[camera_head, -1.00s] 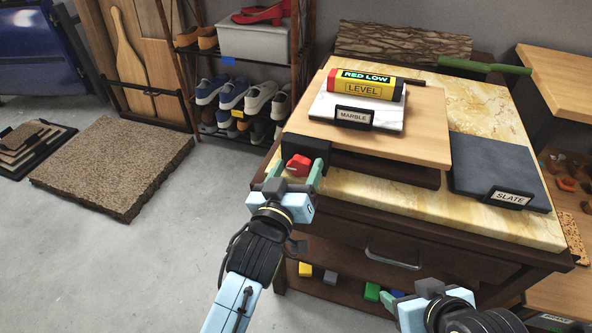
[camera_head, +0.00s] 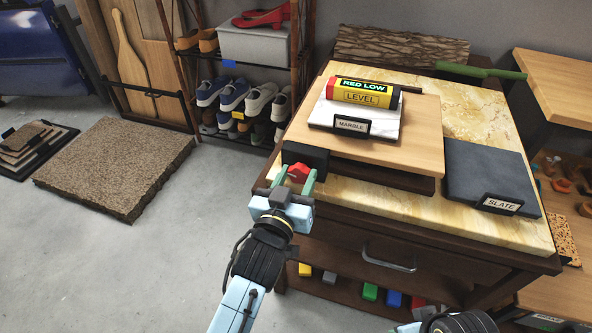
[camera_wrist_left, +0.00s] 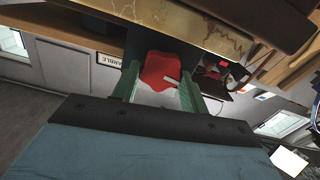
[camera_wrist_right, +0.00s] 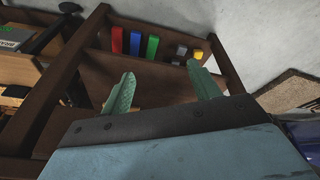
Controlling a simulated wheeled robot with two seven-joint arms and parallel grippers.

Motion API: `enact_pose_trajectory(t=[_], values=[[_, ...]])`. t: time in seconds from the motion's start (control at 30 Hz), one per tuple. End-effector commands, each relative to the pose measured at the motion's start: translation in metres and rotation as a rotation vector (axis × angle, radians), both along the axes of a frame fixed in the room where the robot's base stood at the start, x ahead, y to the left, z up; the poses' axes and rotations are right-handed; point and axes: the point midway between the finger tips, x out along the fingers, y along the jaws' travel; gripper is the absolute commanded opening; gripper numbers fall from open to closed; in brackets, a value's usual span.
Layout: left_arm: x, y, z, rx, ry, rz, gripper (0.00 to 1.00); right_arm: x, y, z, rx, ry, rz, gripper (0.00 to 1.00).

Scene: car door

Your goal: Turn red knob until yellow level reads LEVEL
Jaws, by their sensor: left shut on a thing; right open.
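The red knob (camera_head: 298,172) sits on a black block at the left end of the wooden board on the cabinet. My left gripper (camera_head: 295,181) is shut on the knob; in the left wrist view the red knob (camera_wrist_left: 160,71) is between its green fingers, with a pale mark on its right side. The yellow level (camera_head: 361,93) lies on the white marble slab (camera_head: 335,118) on the board. Its label reads "LEVEL" and its display reads "RED LOW". Its left end is red. My right gripper (camera_wrist_right: 160,92) is open and empty, low in front of the cabinet.
A dark slate slab (camera_head: 489,174) lies on the stone top (camera_head: 470,225) at the right. The cabinet has a drawer handle (camera_head: 388,259) and several coloured blocks (camera_head: 370,292) on a lower shelf. A shoe rack (camera_head: 238,95) stands at the left rear. A green-handled object (camera_head: 480,71) lies at the back.

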Motion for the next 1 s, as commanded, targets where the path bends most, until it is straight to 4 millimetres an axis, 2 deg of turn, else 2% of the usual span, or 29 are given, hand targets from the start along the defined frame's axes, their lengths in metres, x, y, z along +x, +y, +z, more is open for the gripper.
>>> enact_pose_trajectory(t=[0.2,0.4,0.8,0.83,1.0], values=[[0.000,-0.001,0.002,0.116,-0.037,0.000,0.21,0.002,-0.013,-0.034,-0.025,0.022,0.002,0.61],[0.000,-0.001,0.001,0.201,-0.065,0.000,0.21,0.000,-0.022,-0.057,-0.038,0.031,0.001,0.61],[0.000,-0.001,-0.001,0.222,-0.072,0.000,0.21,0.000,-0.024,-0.062,-0.040,0.031,0.002,0.61],[0.000,-0.001,-0.001,0.222,-0.072,0.000,0.46,0.000,-0.024,-0.062,-0.040,0.031,0.002,0.61],[0.000,-0.001,-0.001,0.221,-0.072,0.000,0.66,0.000,-0.024,-0.062,-0.040,0.031,0.002,0.61]])
